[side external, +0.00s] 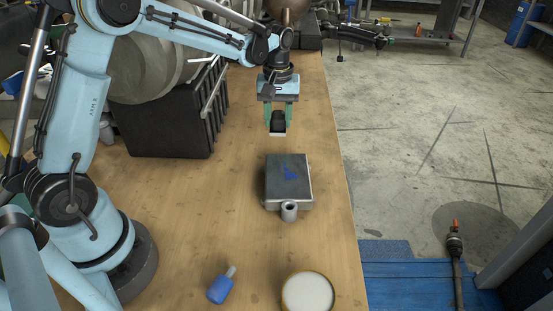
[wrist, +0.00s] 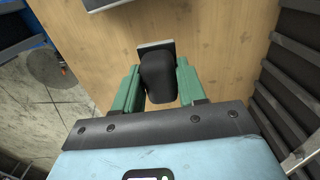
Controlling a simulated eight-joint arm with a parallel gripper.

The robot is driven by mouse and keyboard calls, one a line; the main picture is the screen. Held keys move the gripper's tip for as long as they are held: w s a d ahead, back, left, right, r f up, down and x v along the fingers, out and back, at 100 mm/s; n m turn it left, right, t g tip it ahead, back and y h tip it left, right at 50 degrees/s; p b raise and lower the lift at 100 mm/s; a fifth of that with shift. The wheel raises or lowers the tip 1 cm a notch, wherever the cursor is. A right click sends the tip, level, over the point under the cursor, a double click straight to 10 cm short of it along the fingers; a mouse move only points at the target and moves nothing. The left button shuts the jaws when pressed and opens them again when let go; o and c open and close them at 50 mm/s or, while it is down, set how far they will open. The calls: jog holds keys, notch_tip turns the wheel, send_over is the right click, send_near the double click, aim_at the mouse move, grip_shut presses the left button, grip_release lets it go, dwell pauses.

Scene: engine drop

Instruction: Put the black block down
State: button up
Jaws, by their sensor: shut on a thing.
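The black block (side external: 278,122) is between the green fingers of my gripper (side external: 278,124), held above the wooden table. In the wrist view the block (wrist: 158,76) is a dark rounded shape between the two green fingers of my gripper (wrist: 155,88), with a pale flat piece at its far end. My gripper is shut on it. In the side view it hangs behind the grey metal box (side external: 288,178) and apart from it.
The grey box has blue marks on top and a small grey cylinder (side external: 289,211) at its front. A blue-handled tool (side external: 221,287) and a round pale-topped container (side external: 308,293) are near the front. A black ribbed case (side external: 165,125) stands left. The table's right edge (side external: 340,180) is close.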

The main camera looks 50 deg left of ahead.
aim_at(276, 130)
jog(key=shift+w+a+f, duration=0.3)
jog(key=shift+a+f, duration=0.2)
jog(key=shift+a, duration=0.2)
jog(key=shift+f, duration=2)
jog(key=shift+f, duration=0.15)
jog(key=o, duration=1)
